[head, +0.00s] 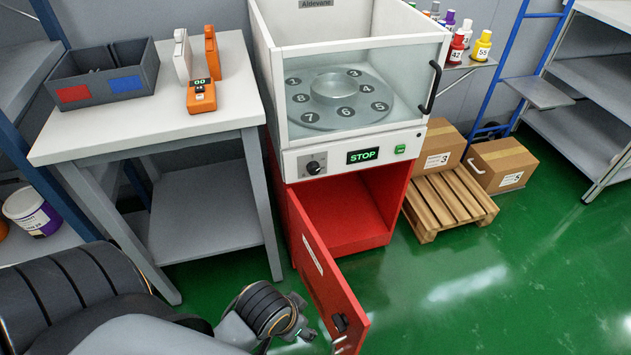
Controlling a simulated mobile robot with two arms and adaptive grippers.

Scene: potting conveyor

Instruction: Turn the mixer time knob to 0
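The mixer (411,55) is a white box with a clear front pane and a turntable with numbered places inside. Its time knob (313,167) is a small black knob at the left of the front panel; its setting is too small to read. Right of it a display (363,156) reads STOP in green, and a green button (400,149) sits further right. My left arm comes in from the bottom left. Its gripper (298,318) is low in front of the red cabinet, below and apart from the knob; its fingers are not clear. My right gripper is out of view.
The red cabinet (345,240) under the mixer stands with its door (325,285) swung open toward me. A grey table (175,110) with a divided bin (105,80) and an orange device (201,96) is at left. A wooden pallet (448,205) and cartons (502,163) are at right.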

